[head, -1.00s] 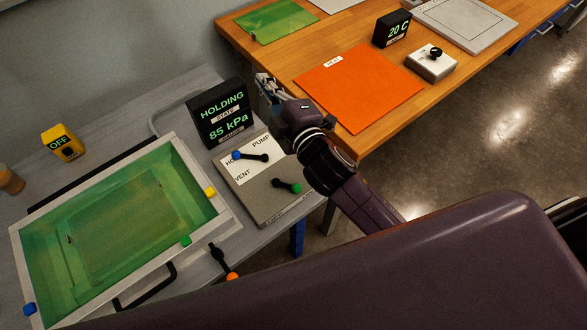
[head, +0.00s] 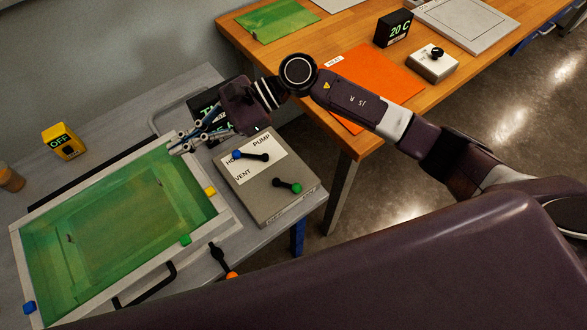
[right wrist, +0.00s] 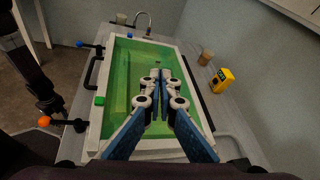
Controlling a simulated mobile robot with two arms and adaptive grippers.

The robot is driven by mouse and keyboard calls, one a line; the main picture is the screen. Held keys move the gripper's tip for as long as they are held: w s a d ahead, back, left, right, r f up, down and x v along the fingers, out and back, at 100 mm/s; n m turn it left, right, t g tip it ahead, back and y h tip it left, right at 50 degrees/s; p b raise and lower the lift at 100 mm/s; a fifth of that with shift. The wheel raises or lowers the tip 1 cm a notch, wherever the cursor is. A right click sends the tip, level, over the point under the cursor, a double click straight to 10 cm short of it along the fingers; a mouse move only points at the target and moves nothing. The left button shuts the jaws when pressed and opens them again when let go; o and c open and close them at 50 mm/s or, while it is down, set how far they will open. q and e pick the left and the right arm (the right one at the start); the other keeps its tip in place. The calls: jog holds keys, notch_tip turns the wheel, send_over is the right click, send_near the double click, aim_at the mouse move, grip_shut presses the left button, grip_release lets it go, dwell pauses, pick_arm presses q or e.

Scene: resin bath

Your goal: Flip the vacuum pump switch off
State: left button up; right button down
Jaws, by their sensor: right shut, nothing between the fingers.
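A yellow switch box (head: 63,141) stands on the grey bench behind the bath, with a dark face reading OFF in green. It also shows in the right wrist view (right wrist: 222,80), right of the fingers. My right gripper (head: 176,143) is shut and empty, above the back right corner of the green bath (head: 110,225). It is well apart from the yellow box. In the right wrist view the closed fingertips (right wrist: 158,74) hang over the green liquid. My left gripper is not in view.
A valve panel (head: 290,205) marked HOLD, PUMP and VENT has blue-tipped and green-tipped levers. A brown cup (head: 10,179) stands left of the yellow box.

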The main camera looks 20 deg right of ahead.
aim_at(289, 186)
jog(key=w+d+f+n+h, duration=0.1)
jog(key=d+h, duration=0.3)
jog(key=d, duration=0.4)
jog(key=w+d+f+n+g+h, duration=0.1)
jog(key=d+f+n+h, duration=0.2)
jog(key=d, duration=0.6)
jog(key=w+d+f+n+h, duration=0.1)
jog(key=d+f+h, duration=0.3)
jog(key=d, duration=0.5)
jog(key=shift+w+n+g+h, duration=0.35)
jog(key=shift+n+h, duration=0.25)
jog(key=shift+n, duration=0.3)
jog(key=shift+a+f, duration=0.1)
jog(key=shift+f, duration=0.05)
jog(key=p+x, duration=0.4)
jog(key=x, duration=0.5)
jog(key=shift+s+a+f, duration=0.15)
jog(key=shift+s+f, duration=0.1)
jog(key=shift+f, duration=0.1)
jog(key=shift+s+a+f+p, duration=0.15)
jog(key=shift+s+a+p, duration=0.5)
jog(key=shift+s+p, duration=0.25)
jog(key=shift+s+a+f+p, duration=0.25)
jog(key=shift+s+a+p, duration=0.2)
jog(key=shift+s+p, duration=0.1)
jog(key=shift+f, duration=0.1)
